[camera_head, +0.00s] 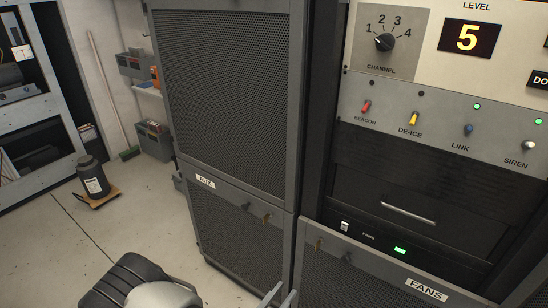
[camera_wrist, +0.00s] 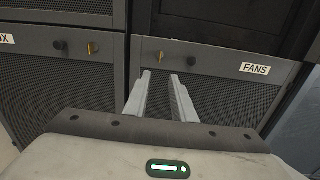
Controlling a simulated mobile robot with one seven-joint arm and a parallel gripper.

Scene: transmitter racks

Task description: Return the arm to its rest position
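My gripper (camera_head: 278,297) shows at the bottom edge of the head view, in front of the lower rack doors. In the wrist view my gripper (camera_wrist: 161,77) has its two pale fingers apart, with nothing between them. The fingers point at the lower door labelled FANS (camera_wrist: 225,75), near its brass latch; whether they touch the door cannot be told. Part of my arm (camera_head: 150,285), dark grey and white, shows at the bottom left of the head view. The rest of the arm is out of view.
The rack has a mesh AUX door (camera_head: 235,225), a drawer with a handle (camera_head: 408,213) and a switch panel (camera_head: 450,122) with protruding toggles. The level display (camera_head: 469,38) reads 5. A dark canister (camera_head: 93,178) stands on the left. The floor (camera_head: 130,230) between is clear.

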